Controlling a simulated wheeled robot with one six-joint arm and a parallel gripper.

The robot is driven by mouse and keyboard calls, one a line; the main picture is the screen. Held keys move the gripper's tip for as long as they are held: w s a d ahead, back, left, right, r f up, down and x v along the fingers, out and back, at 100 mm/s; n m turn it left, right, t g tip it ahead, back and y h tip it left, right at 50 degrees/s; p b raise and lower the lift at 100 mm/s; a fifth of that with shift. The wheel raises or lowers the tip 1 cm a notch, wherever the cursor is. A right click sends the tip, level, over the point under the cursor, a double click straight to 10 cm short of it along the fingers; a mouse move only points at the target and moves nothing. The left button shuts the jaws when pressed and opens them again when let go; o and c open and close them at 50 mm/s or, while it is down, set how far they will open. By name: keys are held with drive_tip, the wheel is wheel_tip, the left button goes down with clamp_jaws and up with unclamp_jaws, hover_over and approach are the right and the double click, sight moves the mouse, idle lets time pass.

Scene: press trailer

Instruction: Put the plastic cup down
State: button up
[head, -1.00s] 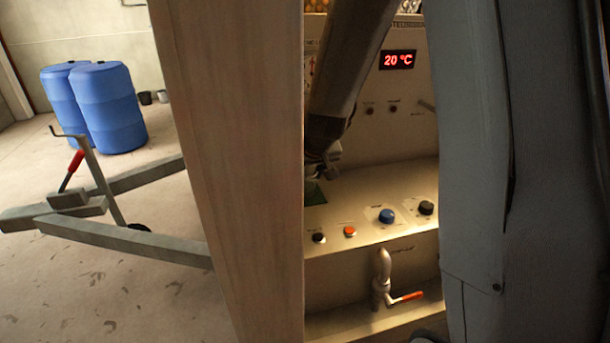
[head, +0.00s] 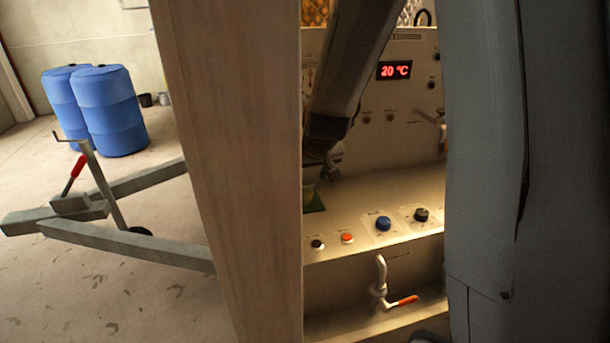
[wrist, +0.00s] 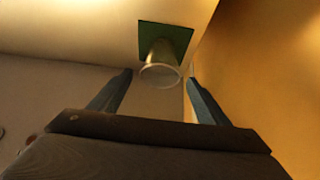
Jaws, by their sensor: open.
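The translucent plastic cup (wrist: 160,62) stands on a green square mat (wrist: 178,36) in the wrist view. Its round rim faces the camera, between the tips of my two fingers and a little beyond them. My gripper (wrist: 158,78) is open, with a finger on each side of the cup and no visible contact. In the head view the cup (head: 308,192) shows only partly at the edge of the wooden post, on the green mat (head: 314,205). My gripper (head: 325,172) is just above and right of it, with its fingers hard to make out.
A wooden post (head: 230,170) blocks the middle of the head view. The lit panel has a 20 °C display (head: 394,70), a blue knob (head: 383,223), a black knob (head: 421,214), an orange button (head: 347,238) and a red-handled tap (head: 383,290). Blue barrels (head: 110,110) stand far left.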

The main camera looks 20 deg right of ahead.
drive_tip(key=p+v, duration=0.4)
drive_tip(key=v, duration=0.3)
drive_tip(key=s+g, duration=0.4)
drive_tip(key=s, duration=1.4)
drive_tip(key=shift+s+p, duration=0.2)
drive_tip(key=shift+p, duration=0.1)
wheel_tip(320, 180, down, 12)
drive_tip(key=g+b, duration=0.1)
drive_tip(key=b, duration=0.9)
drive_tip(key=shift+w+b, duration=0.3)
drive_tip(key=shift+b, duration=0.05)
